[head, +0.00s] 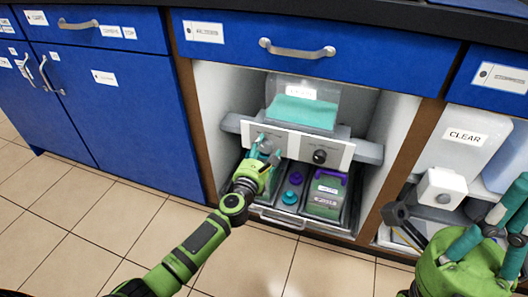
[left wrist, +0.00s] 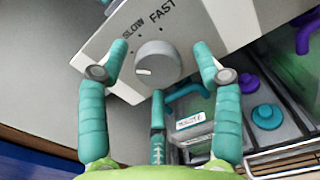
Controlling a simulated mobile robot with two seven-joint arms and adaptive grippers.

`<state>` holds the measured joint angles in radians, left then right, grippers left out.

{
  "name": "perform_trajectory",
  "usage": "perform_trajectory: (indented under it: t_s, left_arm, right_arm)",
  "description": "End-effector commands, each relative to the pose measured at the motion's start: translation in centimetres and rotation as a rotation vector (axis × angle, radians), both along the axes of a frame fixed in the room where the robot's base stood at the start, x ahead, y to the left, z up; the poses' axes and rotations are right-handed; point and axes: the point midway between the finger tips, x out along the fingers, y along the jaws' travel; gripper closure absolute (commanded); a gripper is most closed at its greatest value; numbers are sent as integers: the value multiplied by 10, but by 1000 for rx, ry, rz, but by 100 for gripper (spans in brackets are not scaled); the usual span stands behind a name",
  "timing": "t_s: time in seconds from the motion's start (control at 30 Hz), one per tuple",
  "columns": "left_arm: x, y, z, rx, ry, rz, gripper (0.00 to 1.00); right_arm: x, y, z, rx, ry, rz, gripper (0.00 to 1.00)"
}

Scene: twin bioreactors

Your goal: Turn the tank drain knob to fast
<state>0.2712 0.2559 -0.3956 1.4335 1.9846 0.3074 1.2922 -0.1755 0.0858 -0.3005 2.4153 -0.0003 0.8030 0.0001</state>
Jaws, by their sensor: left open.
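The tank drain knob (left wrist: 157,64) is a round grey knob on a light panel (left wrist: 215,22), with SLOW and FAST printed above it in the left wrist view. Its white mark is on the knob's left side, on the SLOW side, away from FAST. My left gripper (head: 266,147) is open in front of the panel's left part. In the left wrist view its teal fingers (left wrist: 157,75) are spread to both sides of the knob, with no clear contact. In the head view the gripper hides this knob. My right gripper (head: 490,232) is at the lower right, partly cut off.
A second, black knob (head: 319,156) sits on the panel's right. A clear tank with teal liquid (head: 300,110) stands above. Below are a container with a purple handle (head: 325,195) and purple and teal caps (head: 290,197). Cabinet walls flank the bay. A CLEAR-labelled tank (head: 462,140) stands right.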

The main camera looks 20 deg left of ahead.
Motion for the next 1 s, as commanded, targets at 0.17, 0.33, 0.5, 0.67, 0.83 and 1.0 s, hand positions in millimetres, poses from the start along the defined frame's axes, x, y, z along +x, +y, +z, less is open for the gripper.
perform_trajectory:
  t_s: [0.17,0.33,0.5,0.67,0.83,1.0]
  left_arm:
    - [0,0,0,0,0,0,70]
    - [0,0,-1,0,2,0,90]
    - [-1,0,-2,6,4,2,90]
    - [-1,1,-2,42,5,2,90]
    - [-1,1,-2,131,5,3,90]
    - [-2,2,-2,271,1,3,90]
  right_arm:
    - [0,0,0,4,0,0,100]
    - [0,-1,0,7,2,-1,100]
    - [0,-1,0,6,3,-1,100]
    - [-1,-1,2,8,7,-1,100]
    - [-3,-2,2,14,17,0,100]
    - [-4,-2,-9,2,68,3,100]
